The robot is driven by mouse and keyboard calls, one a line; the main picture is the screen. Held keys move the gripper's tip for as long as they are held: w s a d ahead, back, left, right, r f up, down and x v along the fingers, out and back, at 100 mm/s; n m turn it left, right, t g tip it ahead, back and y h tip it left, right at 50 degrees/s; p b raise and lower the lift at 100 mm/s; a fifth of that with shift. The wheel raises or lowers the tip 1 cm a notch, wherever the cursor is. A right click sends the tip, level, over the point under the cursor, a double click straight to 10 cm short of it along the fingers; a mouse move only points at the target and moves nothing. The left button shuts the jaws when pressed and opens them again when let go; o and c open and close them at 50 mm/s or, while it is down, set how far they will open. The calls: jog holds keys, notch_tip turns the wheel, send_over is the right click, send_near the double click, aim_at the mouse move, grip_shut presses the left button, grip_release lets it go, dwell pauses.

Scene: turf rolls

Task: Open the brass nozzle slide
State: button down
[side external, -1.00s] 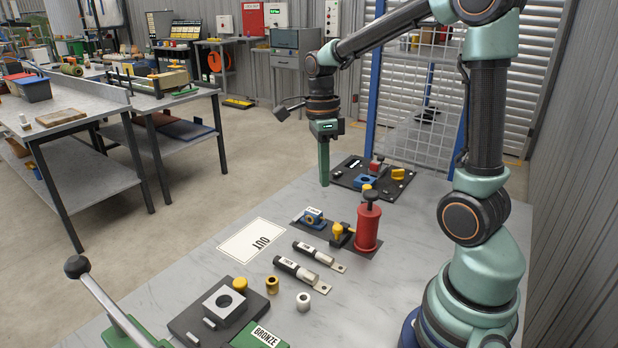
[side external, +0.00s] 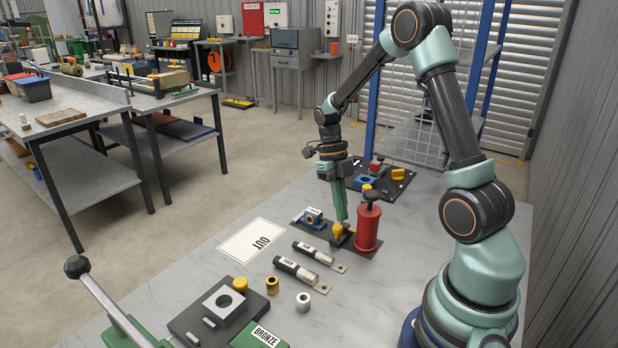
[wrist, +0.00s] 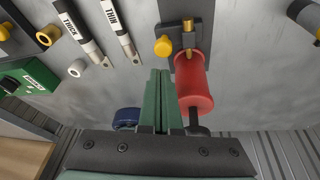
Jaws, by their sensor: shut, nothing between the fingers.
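The red cylinder (side external: 367,229) with a black knob on top stands on a dark plate (side external: 366,253). Beside it is a small fitting with a yellow knob (side external: 337,230). In the wrist view the yellow knob (wrist: 163,46) sits left of a brass piece (wrist: 187,38) at the end of the red cylinder (wrist: 194,88). The brass piece looks like the nozzle; how its slide stands I cannot tell. My gripper (side external: 341,218) points down, shut and empty, with its fingertips close to the yellow knob. In the wrist view its fingertips (wrist: 160,72) are just below the knob; contact is unclear.
Two labelled black tubes (side external: 296,269) lie in front. The OUT card (side external: 252,246) is at left. A dark board (side external: 397,190) with fittings is behind. Bare table lies right of the tubes.

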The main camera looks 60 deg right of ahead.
aim_at(341, 229)
jog(key=shift+x, duration=2.1)
jog(key=shift+d, duration=0.15)
jog(key=shift+w, duration=0.65)
jog(key=shift+d+r, duration=0.1)
